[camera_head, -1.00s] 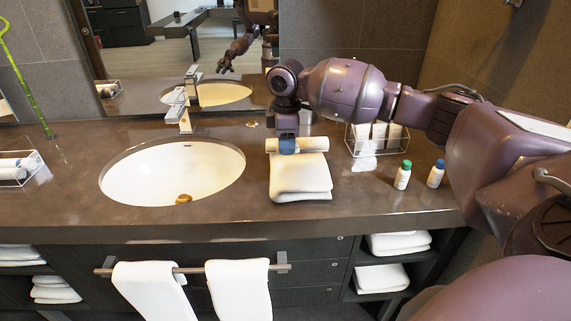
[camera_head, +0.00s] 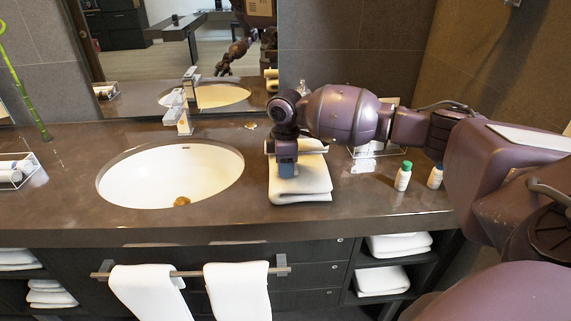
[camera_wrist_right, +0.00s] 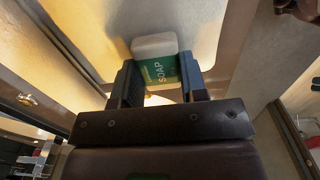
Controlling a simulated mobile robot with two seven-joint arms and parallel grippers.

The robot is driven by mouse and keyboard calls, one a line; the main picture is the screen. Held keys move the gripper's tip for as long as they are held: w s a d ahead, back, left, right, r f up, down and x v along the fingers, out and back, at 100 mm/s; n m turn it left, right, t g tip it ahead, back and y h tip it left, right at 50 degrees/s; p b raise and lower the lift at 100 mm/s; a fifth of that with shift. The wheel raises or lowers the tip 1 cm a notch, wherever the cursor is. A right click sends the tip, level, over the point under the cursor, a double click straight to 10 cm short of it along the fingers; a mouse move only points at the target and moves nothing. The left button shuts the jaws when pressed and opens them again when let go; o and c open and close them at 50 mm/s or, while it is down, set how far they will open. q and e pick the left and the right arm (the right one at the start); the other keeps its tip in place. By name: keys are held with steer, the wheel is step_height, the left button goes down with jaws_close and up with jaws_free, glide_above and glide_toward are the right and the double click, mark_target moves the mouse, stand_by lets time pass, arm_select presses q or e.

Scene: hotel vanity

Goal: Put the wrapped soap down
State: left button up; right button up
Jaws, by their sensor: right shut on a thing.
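The wrapped soap (camera_wrist_right: 153,48), white with a green band reading "SOAP", sits between the two fingers of my right gripper in the right wrist view. My right gripper (camera_wrist_right: 160,84) is shut on it. In the head view, my right gripper (camera_head: 286,170) points down over the folded white towel (camera_head: 303,188) on the counter, right of the sink. The soap is hidden in that view. I cannot tell whether the soap touches the towel. My left gripper is not in view.
The sink (camera_head: 165,176) with its faucet (camera_head: 180,114) is left of the gripper. A rolled towel (camera_head: 314,147) lies behind it, partly hidden. The counter's front strip is clear.

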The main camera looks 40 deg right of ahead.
steer(key=o, duration=0.9)
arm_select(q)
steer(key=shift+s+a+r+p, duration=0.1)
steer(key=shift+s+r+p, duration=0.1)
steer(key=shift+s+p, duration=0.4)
arm_select(e)
step_height(320, 180, up, 12)
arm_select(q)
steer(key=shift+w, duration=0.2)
arm_select(e)
steer(key=shift+r, duration=0.1)
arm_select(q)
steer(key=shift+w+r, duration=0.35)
